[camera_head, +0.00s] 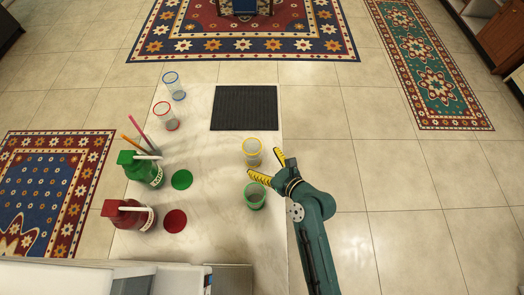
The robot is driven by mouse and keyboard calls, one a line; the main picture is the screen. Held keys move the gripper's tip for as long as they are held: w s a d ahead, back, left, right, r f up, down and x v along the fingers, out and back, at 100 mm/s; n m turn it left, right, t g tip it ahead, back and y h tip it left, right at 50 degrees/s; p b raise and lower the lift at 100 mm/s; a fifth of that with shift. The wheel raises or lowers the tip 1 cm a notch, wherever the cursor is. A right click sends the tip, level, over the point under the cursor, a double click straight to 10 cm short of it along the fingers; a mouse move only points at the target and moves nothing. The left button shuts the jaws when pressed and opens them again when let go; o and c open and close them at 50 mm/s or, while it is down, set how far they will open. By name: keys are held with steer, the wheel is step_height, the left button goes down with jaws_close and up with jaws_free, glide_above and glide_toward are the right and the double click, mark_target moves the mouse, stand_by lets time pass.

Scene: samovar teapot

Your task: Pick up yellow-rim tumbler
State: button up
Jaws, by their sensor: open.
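The yellow-rim tumbler (252,152) is a clear glass with a yellow rim, standing upright near the right edge of the pale table (215,205). My gripper (264,168) is open, with yellow-padded fingers pointing left. One finger lies between the yellow-rim tumbler and the green tumbler (255,196); the other is to the right of the yellow-rim tumbler. The gripper is empty. Whether a finger touches the tumbler cannot be told from this view.
A black ribbed mat (244,108) lies behind the tumbler. Blue-rim (173,85) and red-rim (165,115) tumblers stand at the back left. Green (141,168) and red (128,214) samovar-like vessels stand at left, beside green (182,180) and red (175,221) discs. The table's middle is clear.

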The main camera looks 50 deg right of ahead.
mark_target(248, 150)
steer(key=shift+w+f, duration=0.15)
steer(key=shift+f, duration=0.25)
steer(key=b+x, duration=0.2)
steer(key=x, duration=0.4)
steer(key=shift+w+f, duration=0.2)
steer(key=shift+w, duration=0.15)
steer(key=shift+r, duration=0.1)
steer(key=c, duration=1.3)
step_height(248, 150, up, 10)
steer(key=p, duration=0.3)
